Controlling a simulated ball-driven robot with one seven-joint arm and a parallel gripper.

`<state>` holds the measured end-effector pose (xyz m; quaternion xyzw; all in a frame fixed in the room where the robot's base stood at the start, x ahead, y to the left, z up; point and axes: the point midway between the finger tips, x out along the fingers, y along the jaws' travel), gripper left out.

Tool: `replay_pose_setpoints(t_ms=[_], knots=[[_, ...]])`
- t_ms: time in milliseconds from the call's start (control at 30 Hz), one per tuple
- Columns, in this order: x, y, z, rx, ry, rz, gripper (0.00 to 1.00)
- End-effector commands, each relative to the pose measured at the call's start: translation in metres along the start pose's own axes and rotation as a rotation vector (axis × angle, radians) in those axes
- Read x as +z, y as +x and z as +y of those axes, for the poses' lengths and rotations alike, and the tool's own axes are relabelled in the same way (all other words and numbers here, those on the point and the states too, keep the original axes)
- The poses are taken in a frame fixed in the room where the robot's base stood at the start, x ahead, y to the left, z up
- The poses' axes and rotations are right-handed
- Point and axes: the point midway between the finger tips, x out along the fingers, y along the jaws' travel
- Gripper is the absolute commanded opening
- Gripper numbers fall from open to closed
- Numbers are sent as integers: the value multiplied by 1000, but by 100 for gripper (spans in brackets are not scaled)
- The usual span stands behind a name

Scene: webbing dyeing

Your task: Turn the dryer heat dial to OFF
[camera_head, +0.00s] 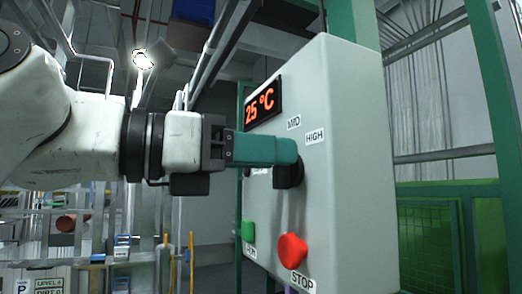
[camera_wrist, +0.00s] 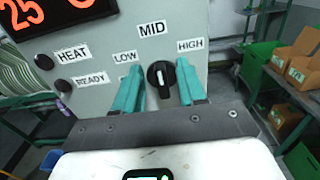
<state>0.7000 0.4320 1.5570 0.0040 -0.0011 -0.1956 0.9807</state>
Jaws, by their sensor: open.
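The black heat dial (camera_wrist: 160,79) sits on the grey control panel (camera_head: 345,110). In the wrist view its pale mark is near upright, roughly toward the MID label (camera_wrist: 152,29); its exact setting is hard to tell. LOW (camera_wrist: 125,57) is at its upper left and HIGH (camera_wrist: 190,45) at its upper right. No OFF label is readable; a label under LOW is mostly hidden by the left finger. My gripper (camera_wrist: 158,68) is open, with one teal finger on each side of the dial. In the head view my gripper (camera_head: 291,152) overlaps the dial (camera_head: 288,176); contact cannot be told.
A red 25 °C display (camera_head: 263,102) is on the panel's upper left. A green button (camera_head: 248,231) and a red STOP button (camera_head: 291,250) are below the dial. HEAT (camera_wrist: 72,54) and READY (camera_wrist: 91,79) labels are left of it. Cardboard boxes (camera_wrist: 296,67) stand on shelving at right.

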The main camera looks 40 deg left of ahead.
Motion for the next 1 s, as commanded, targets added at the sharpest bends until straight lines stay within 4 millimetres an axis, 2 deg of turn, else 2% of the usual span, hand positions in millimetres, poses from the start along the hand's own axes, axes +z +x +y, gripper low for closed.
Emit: replay_pose_setpoints(t_ms=[67, 500, 1000], knots=[[0, 0, 0, 0, 0, 0, 40], [0, 0, 0, 0, 0, 0, 0], [1, 0, 1, 1, -53, 0, 0]])
